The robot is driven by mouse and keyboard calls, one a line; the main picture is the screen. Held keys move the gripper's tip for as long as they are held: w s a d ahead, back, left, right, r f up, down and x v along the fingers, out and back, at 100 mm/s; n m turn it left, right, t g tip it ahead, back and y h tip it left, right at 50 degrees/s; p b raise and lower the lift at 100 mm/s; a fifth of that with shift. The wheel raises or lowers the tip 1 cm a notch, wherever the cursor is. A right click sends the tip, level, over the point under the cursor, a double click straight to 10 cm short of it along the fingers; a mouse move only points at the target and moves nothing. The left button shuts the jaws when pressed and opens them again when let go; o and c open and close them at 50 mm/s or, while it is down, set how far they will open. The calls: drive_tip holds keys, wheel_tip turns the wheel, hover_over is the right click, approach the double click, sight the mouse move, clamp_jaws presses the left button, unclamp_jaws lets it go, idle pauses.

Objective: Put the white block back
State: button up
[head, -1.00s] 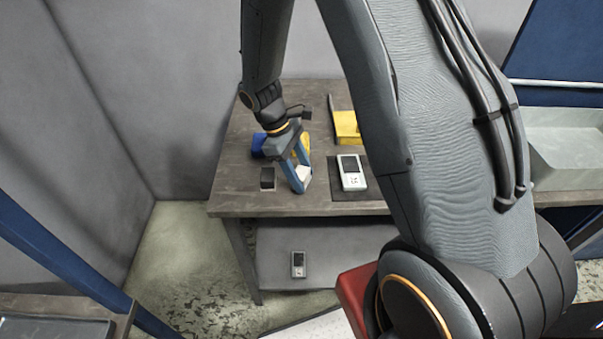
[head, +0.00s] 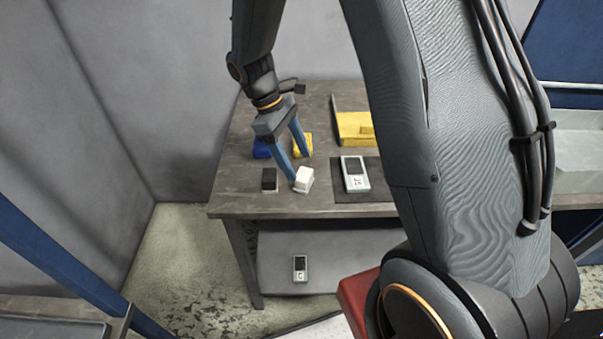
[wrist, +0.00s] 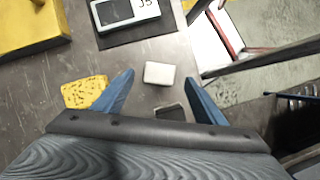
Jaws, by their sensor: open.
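The white block (head: 304,180) sits on the grey table near its front edge, and it also shows in the wrist view (wrist: 159,73). My gripper (head: 299,168) is open above and just behind it, with blue fingers spread. In the wrist view the block appears in the gap between my fingertips (wrist: 159,77), with clear space on both sides. One finger partly covers the block's left side in the head view. Nothing is held.
A black block (head: 269,179) lies left of the white one. A yellow porous block (wrist: 84,92) and a blue object (head: 261,149) lie behind. A handheld device (head: 354,174) rests on a dark mat (head: 377,190). A yellow tray (head: 352,142) stands farther back. Another device (head: 300,268) lies on the lower shelf.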

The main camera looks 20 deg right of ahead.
drive_tip(key=b+v, duration=0.1)
drive_tip(key=v, duration=0.5)
drive_tip(key=s+d+m+t+y, duration=0.3)
drive_tip(key=s+m, duration=0.6)
drive_tip(key=s, duration=0.3)
drive_tip(key=shift+d+f+m+t, duration=0.15)
drive_tip(key=shift+m+t, duration=0.25)
drive_tip(key=shift+t, duration=0.4)
drive_tip(key=shift+s, duration=0.1)
drive_tip(key=shift+f+b, duration=0.2)
drive_tip(key=shift+b, duration=0.15)
